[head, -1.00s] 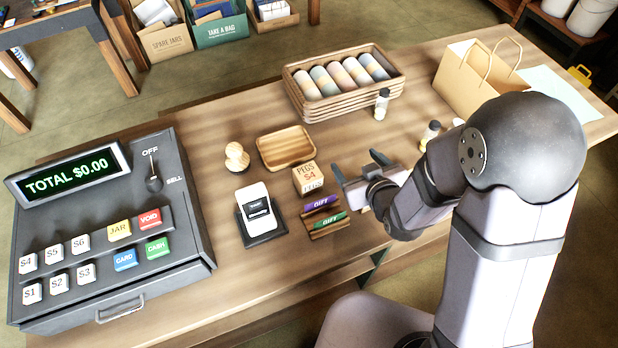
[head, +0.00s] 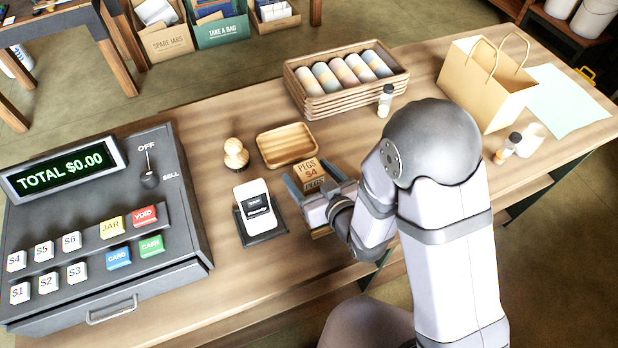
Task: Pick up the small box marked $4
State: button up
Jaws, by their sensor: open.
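The small box marked PEGS $4 (head: 306,170) stands on the wooden counter, just in front of the small wooden tray. It is tan with dark lettering. My gripper (head: 309,180) is open at the box, one finger on its left side and the other toward its right. Whether the fingers touch the box cannot be told.
A small wooden tray (head: 287,146) lies just behind the box. A card reader (head: 256,211) and a stamp (head: 236,154) stand to the left, near the cash register (head: 100,225). A crate of rolls (head: 300,92), a small bottle (head: 386,101) and a paper bag (head: 482,85) stand farther back.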

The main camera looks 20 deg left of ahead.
aim_at(303, 163)
jog(key=shift+w+a, duration=0.1)
jog(key=shift+w+a+f+p, duration=0.1)
jog(key=shift+w+a+p, duration=0.25)
jog(key=shift+w+p, duration=0.3)
jog(key=shift+p+x, duration=0.6)
jog(key=shift+x, duration=1.2)
jog(key=c, duration=1.1)
jog(key=shift+c, duration=0.2)
